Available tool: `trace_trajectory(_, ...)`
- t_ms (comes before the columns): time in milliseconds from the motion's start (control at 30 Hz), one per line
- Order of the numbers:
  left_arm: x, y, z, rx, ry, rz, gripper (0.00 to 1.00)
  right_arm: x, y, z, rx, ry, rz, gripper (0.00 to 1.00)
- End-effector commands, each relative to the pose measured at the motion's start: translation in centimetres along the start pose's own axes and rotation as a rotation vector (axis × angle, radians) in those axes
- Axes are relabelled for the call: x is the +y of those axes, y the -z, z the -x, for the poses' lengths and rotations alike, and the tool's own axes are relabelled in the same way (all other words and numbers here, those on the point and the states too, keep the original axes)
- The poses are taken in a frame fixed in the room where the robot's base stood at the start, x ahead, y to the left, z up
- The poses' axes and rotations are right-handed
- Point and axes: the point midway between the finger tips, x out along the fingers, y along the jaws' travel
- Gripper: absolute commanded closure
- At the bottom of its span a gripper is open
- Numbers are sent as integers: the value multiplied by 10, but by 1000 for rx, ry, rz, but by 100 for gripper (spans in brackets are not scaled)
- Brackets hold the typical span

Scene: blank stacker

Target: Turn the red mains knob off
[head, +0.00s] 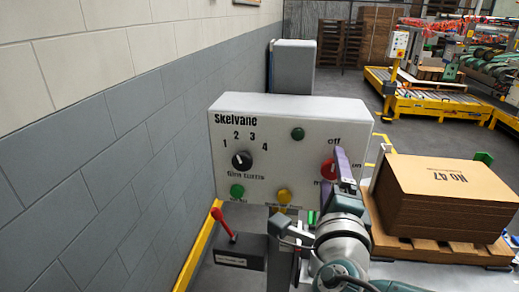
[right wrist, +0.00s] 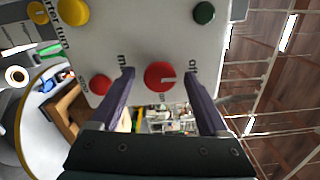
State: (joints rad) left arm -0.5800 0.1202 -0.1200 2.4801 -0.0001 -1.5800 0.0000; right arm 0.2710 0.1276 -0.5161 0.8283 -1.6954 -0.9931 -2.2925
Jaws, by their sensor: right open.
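The red mains knob (head: 327,169) is on the right of the white Skelvane control panel (head: 262,184), with "off" printed above it and "on" to its right. The knob (right wrist: 160,76) also shows in the right wrist view, where its pale mark appears to point toward the "off" side. My right gripper (head: 334,173) is open at the panel, its purple fingers one on each side of the knob. In the right wrist view the gripper (right wrist: 159,75) shows gaps between fingers and knob. The gripper hides part of the lettering. My left gripper is not in view.
The panel also carries a black film turns dial (head: 242,160), a green button (head: 237,191), a yellow button (head: 284,196) and a dark green lamp (head: 298,134). A red-handled lever (head: 224,224) stands below left. Stacked cardboard (head: 440,195) sits on a pallet at right.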

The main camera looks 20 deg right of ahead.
Motion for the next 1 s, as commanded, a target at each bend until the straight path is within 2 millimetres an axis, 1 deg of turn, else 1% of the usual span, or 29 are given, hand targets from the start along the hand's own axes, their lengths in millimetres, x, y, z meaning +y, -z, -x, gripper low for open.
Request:
trace_trajectory(67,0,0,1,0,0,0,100,0,0,1,0,-1,0,21)
trace_trajectory(167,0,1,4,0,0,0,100,-1,0,10,-1,-1,0,21)
trace_trajectory(267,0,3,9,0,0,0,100,-1,0,28,-1,-4,-1,21)
trace_trajectory(400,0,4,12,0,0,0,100,0,0,58,-1,-6,-1,21)
trace_trajectory(500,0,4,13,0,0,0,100,0,0,76,0,-4,-2,21)
trace_trajectory(600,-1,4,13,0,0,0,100,1,0,90,-1,-3,1,21)
trace_trajectory(733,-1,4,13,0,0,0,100,0,0,98,0,-1,0,21)
trace_trajectory(1000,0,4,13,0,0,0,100,0,0,100,0,0,0,21)
